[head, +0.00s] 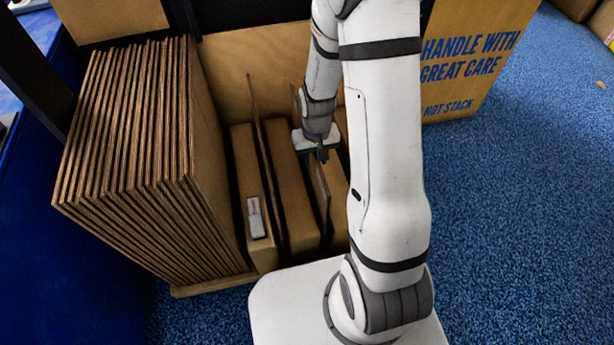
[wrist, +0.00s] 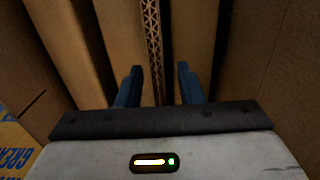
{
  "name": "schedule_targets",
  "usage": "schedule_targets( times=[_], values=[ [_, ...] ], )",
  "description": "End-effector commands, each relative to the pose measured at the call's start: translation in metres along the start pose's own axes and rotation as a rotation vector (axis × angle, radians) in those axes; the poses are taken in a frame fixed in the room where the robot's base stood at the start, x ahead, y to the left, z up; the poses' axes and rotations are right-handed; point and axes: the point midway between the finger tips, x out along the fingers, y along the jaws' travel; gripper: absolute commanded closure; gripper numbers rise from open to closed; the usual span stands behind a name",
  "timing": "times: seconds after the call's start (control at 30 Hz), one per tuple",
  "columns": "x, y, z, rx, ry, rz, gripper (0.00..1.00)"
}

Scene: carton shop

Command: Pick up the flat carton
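The flat carton is a thin brown board standing on edge in the rack. Its corrugated edge (wrist: 152,40) runs down the middle of the wrist view, between my fingers. In the head view a thin board (head: 319,188) stands just below my gripper (head: 323,157). My gripper, with two blue fingers, is open in the wrist view (wrist: 158,88), with one finger on each side of the board edge. Gaps show between the edge and both fingers. The lower part of the board is hidden.
Several flat cartons (head: 130,130) stand packed at the left of the rack. Closed brown boxes stand beside the thin board, one with a white label (head: 257,218). A large carton printed "HANDLE WITH GREAT CARE" (head: 470,55) stands at the right. Blue carpet (head: 530,190) is clear there.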

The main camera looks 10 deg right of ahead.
Motion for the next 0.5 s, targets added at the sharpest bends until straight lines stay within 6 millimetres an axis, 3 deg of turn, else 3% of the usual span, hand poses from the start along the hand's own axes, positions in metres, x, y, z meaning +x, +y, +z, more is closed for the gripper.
schedule_targets(
  times=[0.03,0.1,0.33,0.5],
  values=[
    [0.0118,0.0002,0.0008,0.0,-0.003,0.0,0.66],
    [0.0164,0.0003,0.0005,0.001,-0.002,0.0,0.66],
    [0.0151,0.0005,0.0002,0.001,0.0,0.0,0.67],
    [0.015,0.0006,0.0003,0.001,0.0,0.0,0.81]
  ],
)
